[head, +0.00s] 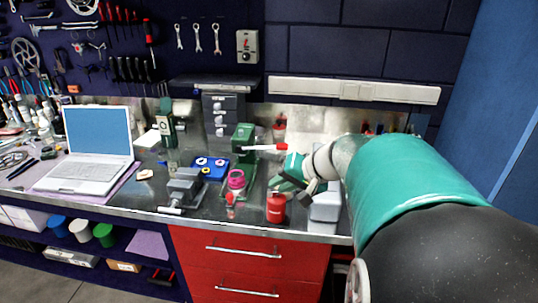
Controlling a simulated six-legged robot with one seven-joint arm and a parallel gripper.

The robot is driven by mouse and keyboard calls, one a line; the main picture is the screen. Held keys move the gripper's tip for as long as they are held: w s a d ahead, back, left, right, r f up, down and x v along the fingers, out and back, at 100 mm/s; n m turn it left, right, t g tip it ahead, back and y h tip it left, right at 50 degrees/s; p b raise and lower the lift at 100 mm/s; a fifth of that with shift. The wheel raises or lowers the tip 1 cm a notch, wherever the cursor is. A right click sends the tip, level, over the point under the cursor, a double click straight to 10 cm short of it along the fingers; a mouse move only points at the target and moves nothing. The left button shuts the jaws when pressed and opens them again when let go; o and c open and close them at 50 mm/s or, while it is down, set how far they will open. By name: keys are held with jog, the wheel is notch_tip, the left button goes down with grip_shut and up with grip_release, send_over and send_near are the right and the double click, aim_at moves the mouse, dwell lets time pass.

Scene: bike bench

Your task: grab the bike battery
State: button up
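No object is clearly recognisable as the bike battery. A pale grey box-like object (325,207) stands at the bench's front edge, below my forearm, and may be it; my arm partly covers its top. A small red cylinder (276,208) with a dark top stands just left of it.
A green press (243,145) with a red-tipped handle stands left of my gripper. A pink roll (236,180), a blue tray (210,168), a grey vise (183,188) and a laptop (97,145) lie further left. Red drawers (250,265) are below the metal bench top. A wall is behind.

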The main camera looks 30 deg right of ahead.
jog(key=d+m+t, duration=0.1)
jog(key=d, duration=0.3)
jog(key=d+m, duration=0.1)
jog(key=d, duration=0.3)
jog(key=d+f+t+h, duration=0.1)
jog(key=d, duration=0.3)
jog(key=shift+w+d+m+t, duration=0.1)
jog(key=shift+w+m+t, duration=0.1)
jog(key=shift+m+t, duration=0.15)
jog(key=s+d+f+m+t+h, duration=0.1)
jog(key=s+d+m+t+h, duration=0.15)
jog(key=d, duration=0.95)
jog(key=shift+m, duration=0.3)
jog(key=x, duration=1.2)
jog(key=shift+w+d+f, duration=0.25)
jog(key=shift+d+f, duration=0.05)
jog(key=shift+f, duration=0.1)
jog(key=shift+w, duration=0.15)
grip_shut()
jog(key=shift+w+r, duration=0.1)
jog(key=shift+r, duration=0.15)
